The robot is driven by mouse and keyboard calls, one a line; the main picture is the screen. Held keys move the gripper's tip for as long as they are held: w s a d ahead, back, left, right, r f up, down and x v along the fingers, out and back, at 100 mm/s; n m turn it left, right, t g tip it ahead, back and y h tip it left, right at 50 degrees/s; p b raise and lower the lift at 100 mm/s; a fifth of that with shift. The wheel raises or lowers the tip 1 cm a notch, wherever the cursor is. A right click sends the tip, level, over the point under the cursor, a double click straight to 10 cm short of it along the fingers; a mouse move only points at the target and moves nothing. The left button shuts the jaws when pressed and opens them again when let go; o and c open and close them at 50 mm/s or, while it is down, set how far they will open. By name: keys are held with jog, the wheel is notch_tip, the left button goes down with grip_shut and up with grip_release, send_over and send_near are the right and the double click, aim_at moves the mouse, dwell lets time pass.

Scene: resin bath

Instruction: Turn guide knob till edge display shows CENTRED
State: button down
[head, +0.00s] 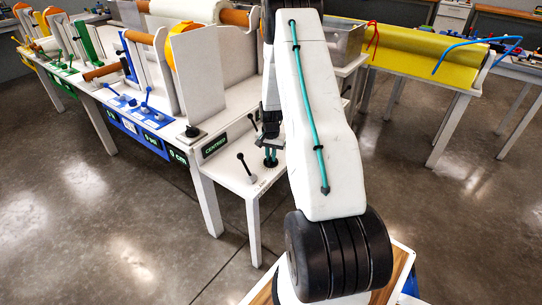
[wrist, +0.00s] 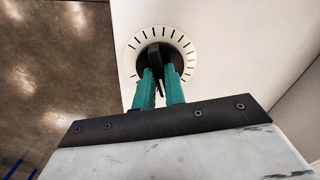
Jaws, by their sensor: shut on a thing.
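The guide knob (wrist: 154,54) is black and sits on a white dial ring with dark tick marks, seen in the wrist view. My gripper (wrist: 159,76) has two teal fingers shut on the knob, one on each side. In the head view my gripper (head: 271,158) points down at the low white panel, and the knob is mostly hidden there. The edge display (head: 215,145) is a dark plate with green letters on the front of the machine. It appears to read CENTRED.
A black-tipped lever (head: 246,163) stands on the panel left of my gripper. Another black knob (head: 194,131) sits further left, beyond the display. A table with a yellow roll (head: 425,55) stands at the back right. Open concrete floor lies in front.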

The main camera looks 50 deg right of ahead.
jog(key=shift+m, duration=0.4)
jog(key=c, duration=1.5)
grip_release()
jog(key=shift+o, duration=0.2)
jog(key=shift+r, duration=0.1)
notch_tip(320, 180, up, 8)
jog(key=shift+f, duration=0.15)
